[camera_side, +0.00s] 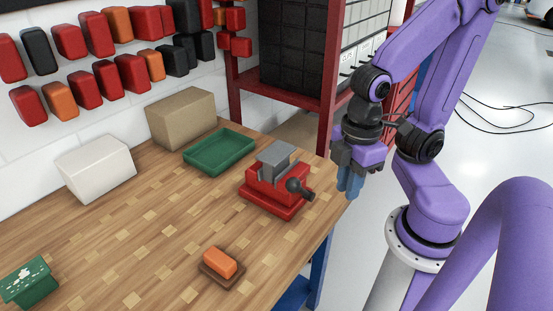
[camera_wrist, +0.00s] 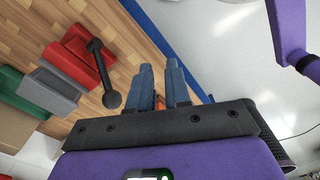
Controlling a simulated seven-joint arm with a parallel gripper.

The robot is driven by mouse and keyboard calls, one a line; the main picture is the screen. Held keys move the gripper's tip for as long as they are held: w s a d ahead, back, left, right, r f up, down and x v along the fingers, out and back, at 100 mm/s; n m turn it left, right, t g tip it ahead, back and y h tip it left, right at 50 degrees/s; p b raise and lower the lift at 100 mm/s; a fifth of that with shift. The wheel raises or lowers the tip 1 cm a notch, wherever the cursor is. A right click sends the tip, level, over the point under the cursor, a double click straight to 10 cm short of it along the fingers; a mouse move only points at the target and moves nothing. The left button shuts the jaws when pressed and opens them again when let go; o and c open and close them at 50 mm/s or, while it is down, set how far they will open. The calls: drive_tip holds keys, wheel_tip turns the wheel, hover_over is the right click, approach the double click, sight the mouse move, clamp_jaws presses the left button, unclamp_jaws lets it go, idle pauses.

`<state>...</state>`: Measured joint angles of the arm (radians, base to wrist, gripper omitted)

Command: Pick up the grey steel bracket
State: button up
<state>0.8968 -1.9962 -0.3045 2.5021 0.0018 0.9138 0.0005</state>
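A grey metal piece (camera_side: 276,158), which looks like the steel bracket, sits upright in the top of a red vise (camera_side: 262,193) on the wooden bench. In the wrist view the grey piece (camera_wrist: 48,92) lies at the left beside the red vise body (camera_wrist: 80,62) and its dark handle (camera_wrist: 111,98). My gripper (camera_side: 350,184) hangs past the bench's right edge, to the right of the vise and apart from it. In the wrist view its two blue fingers (camera_wrist: 160,66) stand apart, with nothing held between them. The lower part of the grey piece is hidden in the vise.
A green tray (camera_side: 219,153) lies behind the vise, near a tan box (camera_side: 180,118) and a white box (camera_side: 96,167). An orange block on a brown base (camera_side: 220,264) lies in front. A red rack post (camera_side: 328,80) stands behind my gripper.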

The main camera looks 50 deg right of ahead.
drive_tip(key=o, duration=1.4)
drive_tip(key=m+t+y, duration=0.5)
drive_tip(key=m+y, duration=0.7)
drive_tip(key=m, duration=2.3)
approach(290, 145)
drive_tip(key=x, duration=1.2)
drive_tip(key=shift+a, duration=0.2)
